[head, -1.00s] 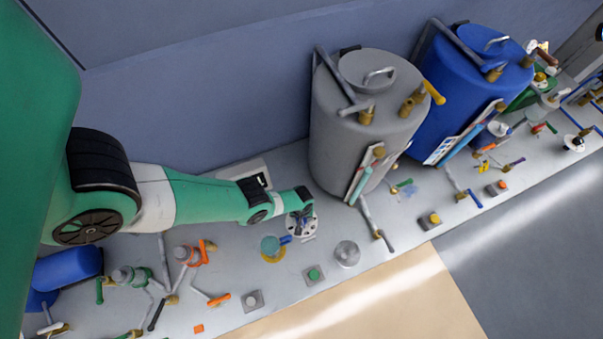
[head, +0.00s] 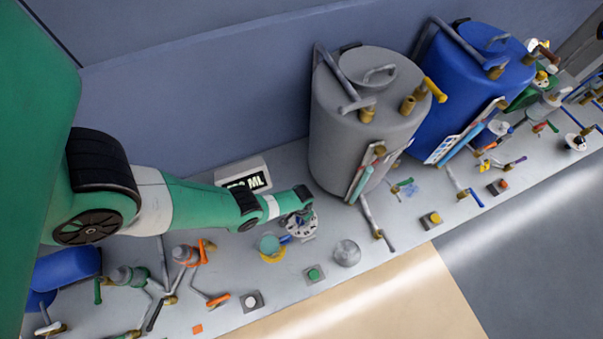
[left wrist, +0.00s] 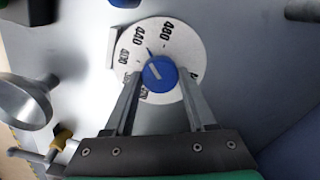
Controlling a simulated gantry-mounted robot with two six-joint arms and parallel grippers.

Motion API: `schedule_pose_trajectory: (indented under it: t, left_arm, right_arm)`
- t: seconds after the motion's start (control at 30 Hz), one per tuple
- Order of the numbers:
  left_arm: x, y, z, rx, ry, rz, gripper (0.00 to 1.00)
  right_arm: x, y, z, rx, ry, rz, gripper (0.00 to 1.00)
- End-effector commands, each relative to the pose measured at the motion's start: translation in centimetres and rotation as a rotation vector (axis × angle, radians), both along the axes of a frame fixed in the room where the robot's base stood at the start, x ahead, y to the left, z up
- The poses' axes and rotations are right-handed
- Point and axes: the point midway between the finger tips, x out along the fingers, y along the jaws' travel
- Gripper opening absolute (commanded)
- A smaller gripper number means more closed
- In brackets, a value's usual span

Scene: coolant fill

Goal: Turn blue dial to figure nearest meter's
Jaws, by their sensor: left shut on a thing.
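The blue dial (left wrist: 159,74) sits at the middle of a round white scale plate (left wrist: 190,57) in the left wrist view. The scale figures 400, 440 and 480 are legible; lower ones are partly hidden. A dark pointer tip above the knob lies between 440 and 480, seemingly nearer 440. My left gripper (left wrist: 160,78) is shut on the blue dial, one finger on each side. In the head view my left gripper (head: 302,210) is over the scale plate (head: 303,226). The meter (head: 245,172) shows lit digits ending in "0 ML"; my arm hides its first digits.
A grey tank (head: 335,125) and a blue tank (head: 455,80) stand right of the dial. Clear round glassware (head: 347,254), a green button (head: 314,274) and several valves (head: 185,257) are on the bench near my left arm.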

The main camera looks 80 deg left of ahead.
Motion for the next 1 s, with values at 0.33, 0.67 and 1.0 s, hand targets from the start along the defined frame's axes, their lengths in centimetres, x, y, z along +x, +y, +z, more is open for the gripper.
schedule_pose_trajectory:
  t: [0.33,0.67,1.0]
  left_arm:
    - [-0.06,-0.03,-0.10,-0.001,0.001,-0.323,0.01]
    - [-0.03,-0.02,-0.06,0.000,0.000,-0.567,0.01]
    - [-0.03,-0.02,-0.06,0.000,0.000,-0.680,0.01]
  right_arm:
    - [0.00,0.00,-0.46,0.000,0.000,0.000,0.00]
    - [0.00,0.00,-0.58,0.000,0.000,0.000,0.00]
    - [0.00,0.00,-0.61,0.000,0.000,0.000,0.00]
